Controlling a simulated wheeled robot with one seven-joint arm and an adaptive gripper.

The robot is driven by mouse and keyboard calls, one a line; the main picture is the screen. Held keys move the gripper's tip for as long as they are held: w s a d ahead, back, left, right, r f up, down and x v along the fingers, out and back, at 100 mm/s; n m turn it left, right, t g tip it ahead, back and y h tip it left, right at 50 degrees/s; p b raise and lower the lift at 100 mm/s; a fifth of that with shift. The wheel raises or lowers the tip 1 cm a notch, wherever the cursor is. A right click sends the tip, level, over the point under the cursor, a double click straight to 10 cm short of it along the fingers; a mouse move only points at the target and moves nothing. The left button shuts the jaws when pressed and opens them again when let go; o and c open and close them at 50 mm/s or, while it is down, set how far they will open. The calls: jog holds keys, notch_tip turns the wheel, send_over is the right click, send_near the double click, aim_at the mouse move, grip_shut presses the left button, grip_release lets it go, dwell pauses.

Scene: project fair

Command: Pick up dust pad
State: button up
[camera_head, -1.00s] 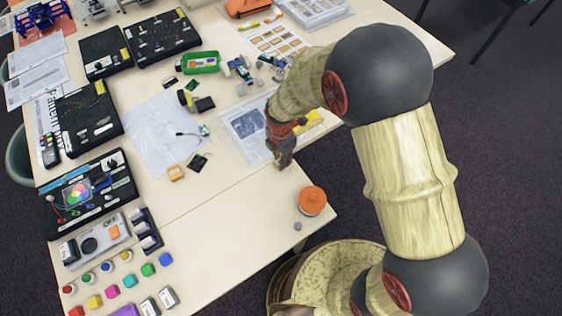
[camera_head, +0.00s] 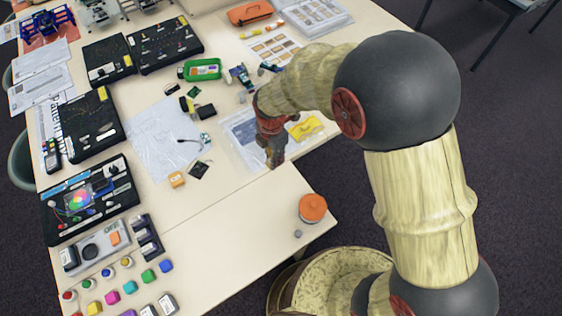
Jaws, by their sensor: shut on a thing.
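My gripper (camera_head: 273,160) points down over the table near the inner edge of the paper sheets, with its red and dark fingers seen from above and behind. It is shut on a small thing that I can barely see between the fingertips. I cannot make out its shape or colour, so I cannot tell from the picture that it is the dust pad. No other thing in view is clearly a dust pad.
A yellow object (camera_head: 306,128) lies right of my gripper, partly behind my arm. An orange-topped round container (camera_head: 313,208) stands near the right table edge. Black boards (camera_head: 90,123) and small coloured blocks fill the left side. The table (camera_head: 225,215) is clear below my gripper.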

jog(key=s+a+r, duration=0.1)
jog(key=a+r, duration=0.5)
jog(key=a, duration=0.5)
jog(key=shift+r, duration=0.35)
jog(key=shift+a, duration=0.1)
jog(key=o, duration=0.5)
jog(key=c, duration=0.4)
jog(key=shift+c, duration=0.3)
